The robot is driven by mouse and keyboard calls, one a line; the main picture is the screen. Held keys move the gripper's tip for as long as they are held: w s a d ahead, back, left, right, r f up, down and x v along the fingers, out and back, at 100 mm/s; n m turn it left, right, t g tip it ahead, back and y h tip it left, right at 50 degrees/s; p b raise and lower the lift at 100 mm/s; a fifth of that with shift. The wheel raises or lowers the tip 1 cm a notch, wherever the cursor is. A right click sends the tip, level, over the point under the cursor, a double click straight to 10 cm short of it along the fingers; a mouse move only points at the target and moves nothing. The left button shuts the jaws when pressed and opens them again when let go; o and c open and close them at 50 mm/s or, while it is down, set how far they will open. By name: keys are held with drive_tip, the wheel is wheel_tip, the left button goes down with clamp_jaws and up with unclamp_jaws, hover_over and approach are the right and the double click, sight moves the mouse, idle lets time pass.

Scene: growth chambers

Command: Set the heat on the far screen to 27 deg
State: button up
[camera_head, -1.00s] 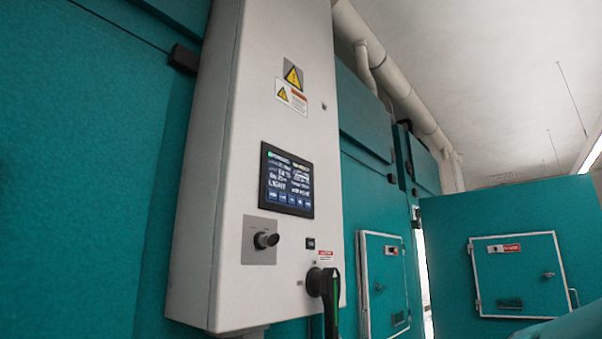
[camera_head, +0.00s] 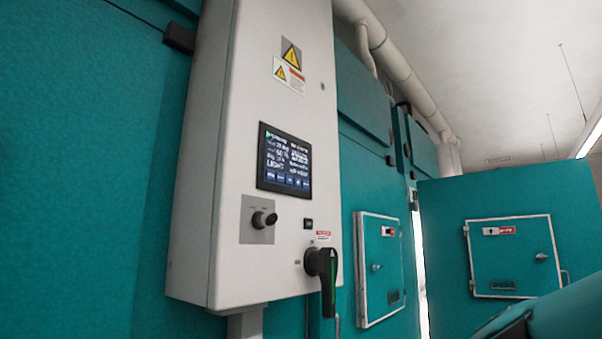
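A dark touch screen (camera_head: 285,161) is set in the front of a tall grey control cabinet (camera_head: 225,150). It shows small white text lines, a green mark at its top left and a row of blue buttons along its bottom. The text is too small and blurred for me to read a heat value. No other screen shows. My gripper is not in view, though a teal rounded shape at the bottom right may be part of my arm.
Below the screen are a black knob (camera_head: 264,219) and a black rotary handle (camera_head: 325,275). Teal chamber walls stand on both sides. A teal door (camera_head: 510,240) with a small hatch stands open at the right. Pipes (camera_head: 395,60) run along the ceiling.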

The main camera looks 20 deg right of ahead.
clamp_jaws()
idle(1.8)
